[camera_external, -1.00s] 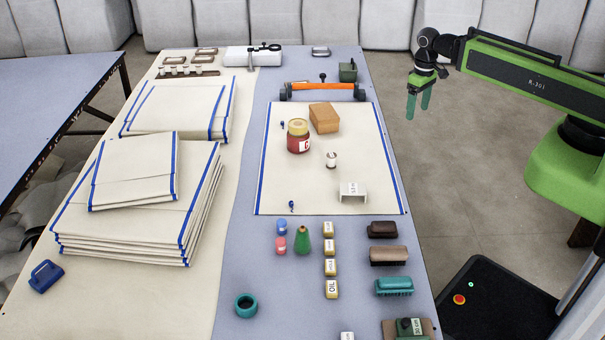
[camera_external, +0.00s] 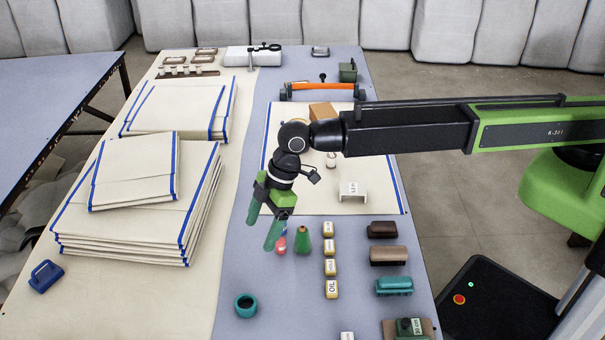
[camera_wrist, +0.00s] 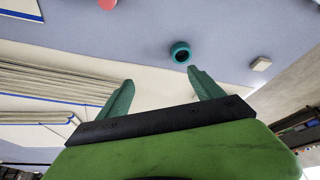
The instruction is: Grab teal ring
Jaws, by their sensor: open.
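The teal ring (camera_external: 246,305) lies flat on the blue-grey table covering, near its border with the cream cloth. In the wrist view the teal ring (camera_wrist: 180,52) is ahead of the right fingertip, apart from it. My gripper (camera_external: 260,235) is over the table, farther back than the ring and above the surface. Its two green fingers are apart with nothing between them, as the wrist view (camera_wrist: 161,80) also shows.
Folded cloths (camera_external: 135,215) are stacked to the left. A green bottle (camera_external: 302,242) and a pink one (camera_external: 282,244) stand close to my fingers. Small labelled blocks (camera_external: 331,267) and brushes (camera_external: 389,255) are to the right. The surface around the ring is clear.

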